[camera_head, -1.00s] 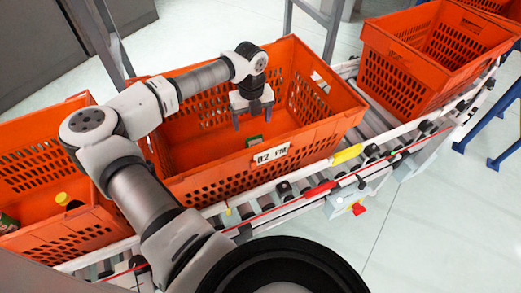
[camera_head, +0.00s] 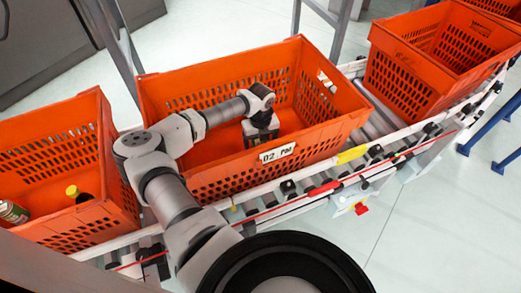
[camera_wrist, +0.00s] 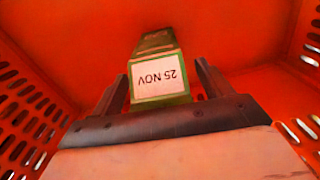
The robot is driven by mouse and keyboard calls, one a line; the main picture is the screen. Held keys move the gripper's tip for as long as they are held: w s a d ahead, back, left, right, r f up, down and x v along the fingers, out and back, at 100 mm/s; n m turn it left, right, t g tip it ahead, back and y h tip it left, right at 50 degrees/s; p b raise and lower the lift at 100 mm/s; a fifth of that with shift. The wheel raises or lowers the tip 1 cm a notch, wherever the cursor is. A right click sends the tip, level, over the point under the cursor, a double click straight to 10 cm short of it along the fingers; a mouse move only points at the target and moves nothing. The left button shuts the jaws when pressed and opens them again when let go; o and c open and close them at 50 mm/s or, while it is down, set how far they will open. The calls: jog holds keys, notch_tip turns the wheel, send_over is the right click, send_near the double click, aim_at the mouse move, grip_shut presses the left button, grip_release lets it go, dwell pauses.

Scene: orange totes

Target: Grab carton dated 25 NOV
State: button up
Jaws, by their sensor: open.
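The green carton (camera_wrist: 155,42) stands out in the wrist view against the orange tote floor. Its white label (camera_wrist: 160,78) reads 25 NOV, upside down in the picture. My gripper (camera_wrist: 161,72) is open, with one finger on each side of the carton's near end. I cannot tell whether either finger touches it. In the head view my gripper (camera_head: 262,133) is low inside the middle orange tote (camera_head: 215,80), near its front wall. There the gripper and wall mostly hide the carton.
The middle tote's walls surround my gripper closely, with a white label (camera_head: 277,154) on the front. A left tote (camera_head: 60,225) holds a bottle with a yellow cap (camera_head: 74,192) and a green can (camera_head: 12,211). Another tote (camera_head: 400,85) stands right on the roller conveyor (camera_head: 372,122).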

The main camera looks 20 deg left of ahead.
grip_shut()
dwell(0.6)
jog(key=shift+r, duration=0.1)
